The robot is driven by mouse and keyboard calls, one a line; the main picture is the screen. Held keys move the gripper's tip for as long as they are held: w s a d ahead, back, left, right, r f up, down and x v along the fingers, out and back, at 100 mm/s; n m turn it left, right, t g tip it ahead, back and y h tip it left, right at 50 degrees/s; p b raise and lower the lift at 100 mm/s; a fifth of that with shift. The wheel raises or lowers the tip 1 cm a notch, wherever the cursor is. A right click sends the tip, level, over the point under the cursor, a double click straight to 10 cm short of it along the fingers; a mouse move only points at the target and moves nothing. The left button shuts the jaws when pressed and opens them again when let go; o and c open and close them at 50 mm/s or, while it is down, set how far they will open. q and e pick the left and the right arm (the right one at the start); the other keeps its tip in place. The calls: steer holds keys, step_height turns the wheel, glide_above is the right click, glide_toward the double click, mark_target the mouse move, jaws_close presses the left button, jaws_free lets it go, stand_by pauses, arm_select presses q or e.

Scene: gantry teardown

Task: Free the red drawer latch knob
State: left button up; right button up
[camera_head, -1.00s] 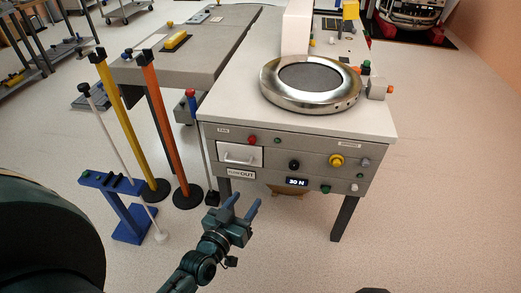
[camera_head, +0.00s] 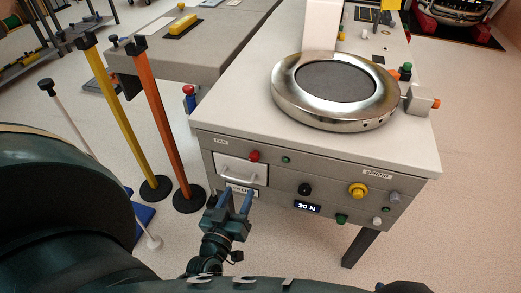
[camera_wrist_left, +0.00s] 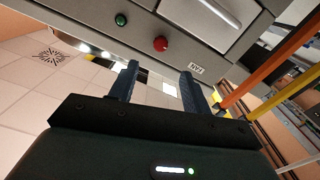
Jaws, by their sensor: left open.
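The red latch knob (camera_head: 254,156) sits on the grey front panel of the table, above the right end of the white drawer (camera_head: 240,172) with its bar handle. In the left wrist view the red knob (camera_wrist_left: 161,44) shows ahead of the fingers, with a green button (camera_wrist_left: 121,19) beside it. My left gripper (camera_head: 234,196) is open and empty, its blue fingers pointing up at the panel just below the drawer. It also shows in the left wrist view (camera_wrist_left: 158,85), apart from the knob. My right gripper is not in view.
The panel also carries a black knob (camera_head: 305,189), a yellow button (camera_head: 358,190) and a 30 N display (camera_head: 307,207). A round metal ring (camera_head: 335,92) sits on the tabletop. Yellow (camera_head: 124,118) and orange (camera_head: 164,125) posts stand at the left.

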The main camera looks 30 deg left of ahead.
mark_target(253, 160)
arm_select(q)
steer(key=x, duration=1.3)
steer(key=shift+a+b, duration=0.15)
steer(key=shift+b, duration=0.2)
steer(key=shift+c, duration=0.2)
steer(key=shift+s, duration=0.1)
steer(key=c, duration=0.9)
